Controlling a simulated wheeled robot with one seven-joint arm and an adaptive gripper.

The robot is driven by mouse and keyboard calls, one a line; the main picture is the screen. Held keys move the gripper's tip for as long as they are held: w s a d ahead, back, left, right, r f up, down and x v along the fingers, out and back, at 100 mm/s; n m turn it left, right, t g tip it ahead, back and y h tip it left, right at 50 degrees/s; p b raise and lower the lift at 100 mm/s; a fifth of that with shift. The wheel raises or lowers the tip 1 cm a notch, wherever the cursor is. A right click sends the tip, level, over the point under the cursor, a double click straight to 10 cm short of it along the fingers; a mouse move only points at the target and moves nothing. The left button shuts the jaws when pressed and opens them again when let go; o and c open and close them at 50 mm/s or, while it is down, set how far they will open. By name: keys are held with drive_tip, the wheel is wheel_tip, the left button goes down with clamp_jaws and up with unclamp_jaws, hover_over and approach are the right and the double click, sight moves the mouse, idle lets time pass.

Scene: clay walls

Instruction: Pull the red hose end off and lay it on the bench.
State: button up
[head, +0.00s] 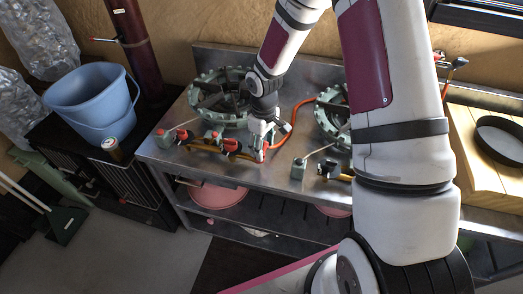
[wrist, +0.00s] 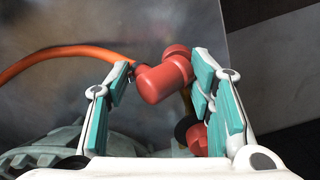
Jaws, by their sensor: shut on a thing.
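The red hose end (wrist: 163,82) is a short, thick elbow between my finger pads in the wrist view, with the orange hose (wrist: 62,60) leading off to the left. My gripper (wrist: 160,66) is shut on it; it also shows in the head view (head: 263,142), low over the front of the metal bench (head: 250,177). A second red part (wrist: 196,139) with a black ring sits below, partly behind the right finger. I cannot tell whether the hose end is still joined to a fitting.
A green burner ring (head: 215,121) stands behind my gripper, and another (head: 325,127) is to the right. A red-handled brass valve line (head: 220,147) lies just left of my gripper. Bare bench shows along the front edge. A blue bucket (head: 92,100) stands at the left.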

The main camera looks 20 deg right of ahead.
drive_tip(key=shift+s+a, duration=0.2)
drive_tip(key=shift+s, duration=0.05)
drive_tip(key=shift+a+r+p, duration=0.1)
drive_tip(key=shift+r+p, duration=0.25)
drive_tip(key=shift+r, duration=0.15)
drive_tip(key=shift+w+d+r+p, duration=0.1)
drive_tip(key=shift+r+p, duration=0.5)
drive_tip(key=shift+r, duration=0.65)
drive_tip(key=shift+w+d+r+p, duration=0.1)
drive_tip(key=shift+r+p, duration=0.5)
drive_tip(key=shift+r, duration=0.6)
drive_tip(key=w+d+m+b, duration=0.3)
drive_tip(key=d+m, duration=0.2)
drive_tip(key=d, duration=0.3)
drive_tip(key=f, duration=0.5)
drive_tip(key=shift+s+d+f, duration=0.1)
drive_tip(key=shift+d+f, duration=0.15)
drive_tip(key=shift+d, duration=0.15)
drive_tip(key=shift+f+p, duration=0.3)
drive_tip(key=shift+f, duration=1.9)
